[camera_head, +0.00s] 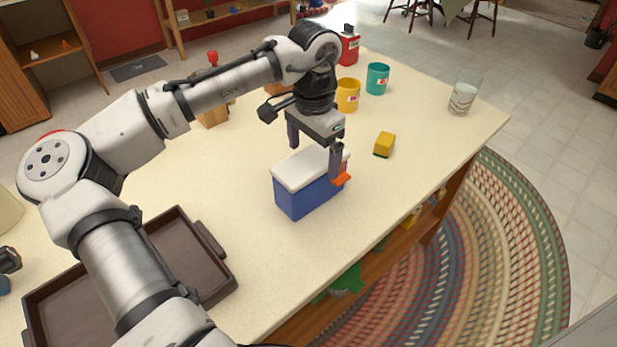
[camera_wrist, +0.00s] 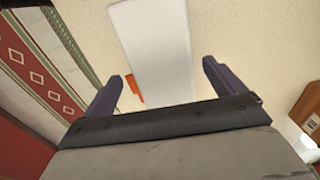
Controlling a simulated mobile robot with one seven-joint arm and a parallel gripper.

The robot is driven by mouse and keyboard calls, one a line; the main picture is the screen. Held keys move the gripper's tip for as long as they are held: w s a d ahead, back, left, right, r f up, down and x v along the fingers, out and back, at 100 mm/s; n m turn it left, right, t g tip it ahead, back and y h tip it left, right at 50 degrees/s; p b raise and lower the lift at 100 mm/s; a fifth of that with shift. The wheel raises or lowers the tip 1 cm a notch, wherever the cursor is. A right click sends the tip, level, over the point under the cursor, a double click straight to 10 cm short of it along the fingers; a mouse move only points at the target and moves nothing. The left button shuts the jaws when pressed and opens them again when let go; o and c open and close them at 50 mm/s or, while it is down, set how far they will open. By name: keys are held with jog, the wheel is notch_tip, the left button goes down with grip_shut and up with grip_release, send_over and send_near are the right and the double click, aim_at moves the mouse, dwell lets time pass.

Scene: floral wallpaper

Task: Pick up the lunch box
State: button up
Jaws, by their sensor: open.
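The lunch box (camera_head: 300,196) is a blue box with a white lid. It stands upright on the cream counter, with an orange piece (camera_head: 342,179) at its right end. My gripper (camera_head: 314,158) is open, with one finger behind the box and the other in front of its right end. In the wrist view the white lid (camera_wrist: 153,45) lies between the two spread fingers of my gripper (camera_wrist: 165,85), and the orange piece (camera_wrist: 133,84) shows beside the left finger. I cannot tell whether the fingers touch the box.
A yellow and green sponge (camera_head: 385,143) lies right of the box. Yellow (camera_head: 347,95) and teal (camera_head: 377,79) mugs and a glass (camera_head: 462,97) stand further back. A dark tray (camera_head: 190,255) lies at the front left. The counter in front of the box is clear.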

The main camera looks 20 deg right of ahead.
jog(key=shift+w+a+f, duration=0.1)
jog(key=shift+f, duration=1.7)
jog(key=shift+a+f, duration=0.1)
jog(key=shift+f, duration=1.65)
jog(key=c, duration=1.1)
jog(key=shift+c, duration=0.4)
jog(key=shift+r, duration=0.15)
